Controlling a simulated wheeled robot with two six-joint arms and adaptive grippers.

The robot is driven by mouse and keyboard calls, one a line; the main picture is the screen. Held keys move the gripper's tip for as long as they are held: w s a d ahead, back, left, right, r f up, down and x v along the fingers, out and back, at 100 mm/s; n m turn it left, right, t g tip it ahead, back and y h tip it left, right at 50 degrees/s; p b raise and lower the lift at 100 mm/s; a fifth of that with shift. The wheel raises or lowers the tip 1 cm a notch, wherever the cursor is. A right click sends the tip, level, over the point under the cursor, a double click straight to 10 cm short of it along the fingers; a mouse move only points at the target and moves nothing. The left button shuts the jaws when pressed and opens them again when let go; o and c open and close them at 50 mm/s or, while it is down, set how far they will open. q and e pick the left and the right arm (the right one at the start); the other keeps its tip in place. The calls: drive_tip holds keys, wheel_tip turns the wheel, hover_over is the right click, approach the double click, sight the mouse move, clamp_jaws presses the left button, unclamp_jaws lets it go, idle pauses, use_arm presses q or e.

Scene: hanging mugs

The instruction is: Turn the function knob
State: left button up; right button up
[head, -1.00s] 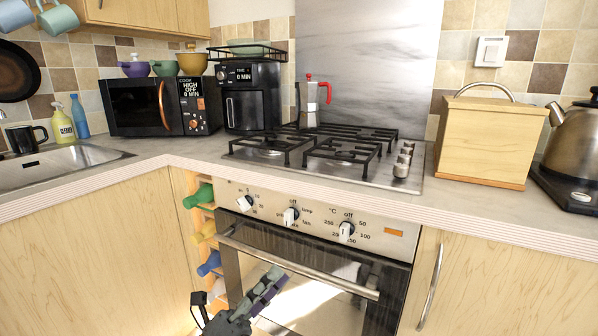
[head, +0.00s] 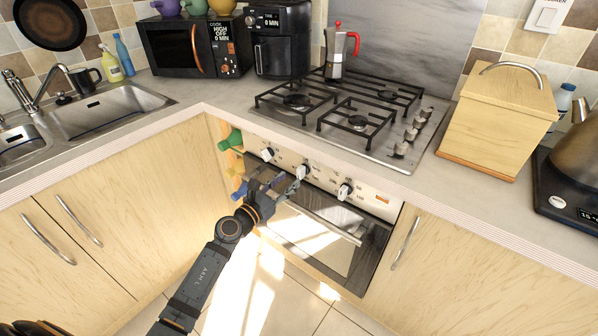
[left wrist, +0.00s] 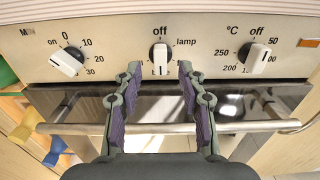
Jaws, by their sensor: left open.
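The function knob is the middle oven knob (head: 302,171), a white bar handle on a dark round base. In the left wrist view the function knob (left wrist: 160,60) has its bar upright, under the "off" mark, with "lamp" to its right. My left gripper (head: 284,181) is open in front of the panel. In the left wrist view its fingertips (left wrist: 160,74) straddle the lower part of the knob with a gap on each side. I cannot tell whether they are at the knob's depth. The lowest label is partly hidden. My right gripper is out of view.
The timer knob (left wrist: 67,60) is on the left and the temperature knob (left wrist: 258,59) on the right. The oven handle (left wrist: 230,127) runs below the panel, under my fingers. The counter edge (head: 390,183) overhangs above.

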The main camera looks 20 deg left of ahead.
sight(298, 172)
use_arm(q)
drive_tip(key=x, duration=0.6)
drive_tip(key=shift+s, duration=0.1)
drive_tip(key=shift+c, duration=0.3)
clamp_jaws()
